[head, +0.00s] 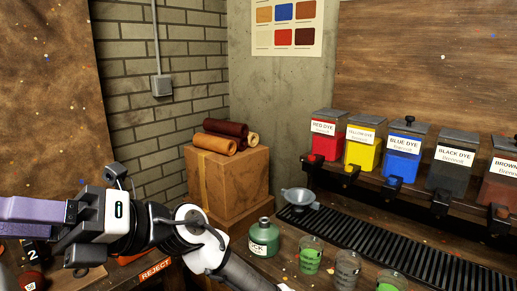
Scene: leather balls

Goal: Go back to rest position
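My arm comes up from the bottom middle and reaches to the left in the head view. My gripper (30,212) is at the far left edge, seen from the side, with purple parts at its end that run up to the picture edge. Its fingertips are not clearly seen, so I cannot tell whether it is open or shut or holds anything. Below it, a small dark red round thing (31,281) is partly cut off by the bottom edge, near a black label with a white 2 (32,255).
Dye dispensers (403,157) line a black grille (380,245). A cardboard box (227,181) bears leather rolls (208,143).

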